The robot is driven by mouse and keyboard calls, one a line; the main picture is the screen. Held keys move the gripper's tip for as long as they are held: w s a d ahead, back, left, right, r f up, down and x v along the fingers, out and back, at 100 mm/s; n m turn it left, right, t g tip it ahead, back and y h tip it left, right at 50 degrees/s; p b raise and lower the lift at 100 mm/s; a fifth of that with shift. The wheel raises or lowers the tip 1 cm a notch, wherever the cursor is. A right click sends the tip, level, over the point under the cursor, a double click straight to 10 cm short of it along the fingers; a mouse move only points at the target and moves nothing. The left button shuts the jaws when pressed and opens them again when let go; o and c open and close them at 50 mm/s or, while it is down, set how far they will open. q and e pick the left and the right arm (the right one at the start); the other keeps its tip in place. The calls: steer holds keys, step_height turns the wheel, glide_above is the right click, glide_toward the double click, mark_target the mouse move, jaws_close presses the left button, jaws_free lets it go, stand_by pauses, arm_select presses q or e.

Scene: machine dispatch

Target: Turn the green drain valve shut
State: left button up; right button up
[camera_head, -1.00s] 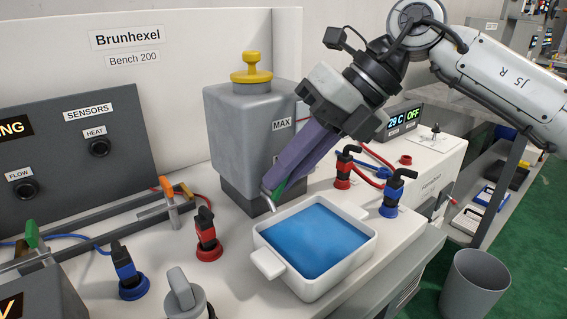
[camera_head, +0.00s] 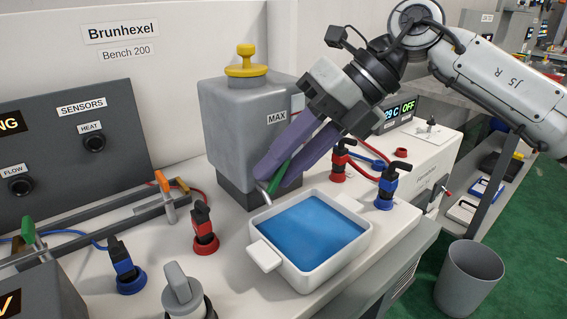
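The green drain valve handle (camera_head: 283,176) is at the lower front of the grey MAX tank (camera_head: 238,125). A short metal spout (camera_head: 264,193) comes out beside it, above a white tray (camera_head: 266,255) of blue liquid. My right gripper (camera_head: 275,175) reaches down from the upper right. Its two purple fingers are spread apart, with the green handle showing in the gap between them. The fingers hide part of the handle, and I cannot tell whether they touch it. My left gripper is not in view.
Red (camera_head: 205,230) and blue (camera_head: 126,268) connectors stand left of the tray, and more red and blue ones right of it. A grey knobbed part (camera_head: 180,285) is at the front. A grey bin (camera_head: 470,280) stands on the green floor.

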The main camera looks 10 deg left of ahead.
steer(key=p+v, duration=0.1)
steer(key=v, duration=0.9)
steer(key=shift+d, duration=0.2)
steer(key=shift+a, duration=0.1)
